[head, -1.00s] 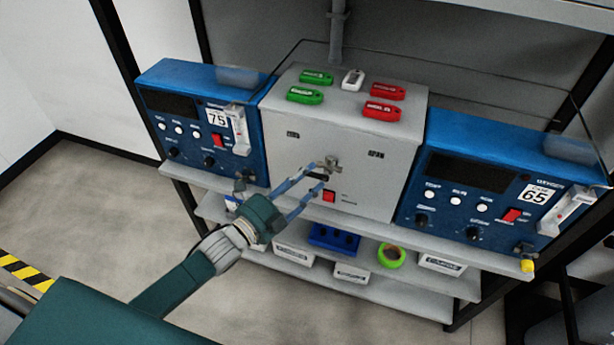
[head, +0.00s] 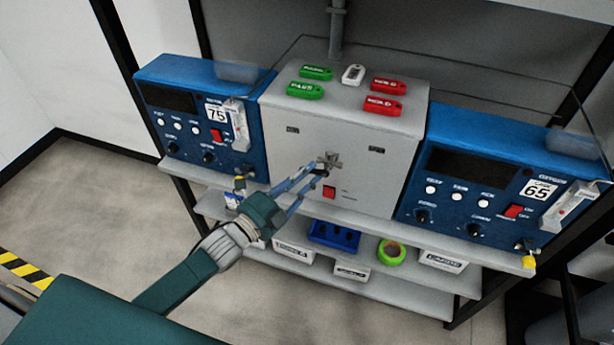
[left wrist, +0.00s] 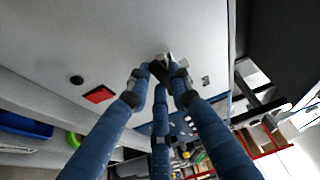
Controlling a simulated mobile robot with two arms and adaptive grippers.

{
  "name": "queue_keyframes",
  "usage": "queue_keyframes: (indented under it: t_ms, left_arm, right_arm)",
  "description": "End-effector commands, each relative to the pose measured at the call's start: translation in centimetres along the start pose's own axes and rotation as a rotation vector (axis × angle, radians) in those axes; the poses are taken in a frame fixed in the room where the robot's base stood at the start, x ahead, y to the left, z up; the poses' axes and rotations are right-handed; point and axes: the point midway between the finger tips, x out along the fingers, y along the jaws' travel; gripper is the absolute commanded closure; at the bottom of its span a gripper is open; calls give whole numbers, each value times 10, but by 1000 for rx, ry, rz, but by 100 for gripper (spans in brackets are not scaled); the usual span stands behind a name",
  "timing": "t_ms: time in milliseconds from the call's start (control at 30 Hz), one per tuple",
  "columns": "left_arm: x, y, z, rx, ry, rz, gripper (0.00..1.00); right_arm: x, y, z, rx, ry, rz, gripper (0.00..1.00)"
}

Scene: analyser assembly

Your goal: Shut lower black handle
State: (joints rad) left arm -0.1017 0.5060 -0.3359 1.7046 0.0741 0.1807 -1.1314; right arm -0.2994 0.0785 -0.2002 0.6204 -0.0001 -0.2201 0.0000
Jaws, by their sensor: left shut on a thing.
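The grey box (head: 285,148) stands in the middle of the shelf with a small metallic fitting (head: 332,158) on its front face. My left gripper (head: 321,172) reaches the box front just below this fitting. In the left wrist view its blue fingers (left wrist: 160,72) are shut on the small black handle (left wrist: 159,71), with a pale metal part (left wrist: 167,59) just behind. The fingers hide most of the handle, and its exact angle cannot be told. My right gripper is not in view.
A red switch (head: 329,192) sits below the fitting. Blue analysers stand left (head: 190,125) and right (head: 480,185) of the box. Green and red tags (head: 383,105) lie on its top. The lower shelf holds a blue tray (head: 334,236) and green tape (head: 391,252).

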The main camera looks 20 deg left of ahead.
Motion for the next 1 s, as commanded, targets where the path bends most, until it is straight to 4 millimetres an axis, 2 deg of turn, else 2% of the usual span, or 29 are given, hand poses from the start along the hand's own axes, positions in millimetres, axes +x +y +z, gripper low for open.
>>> queue_keyframes:
  t_ms: [33, 500, 1000]
  left_arm:
    - [0, 6, 0, -29, -1, -10, 100]
    - [2, 23, -6, -414, -2, -171, 100]
    - [8, 35, -19, -855, -3, -353, 100]
  right_arm:
    - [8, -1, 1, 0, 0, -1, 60]
    - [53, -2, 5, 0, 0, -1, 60]
    - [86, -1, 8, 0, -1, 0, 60]
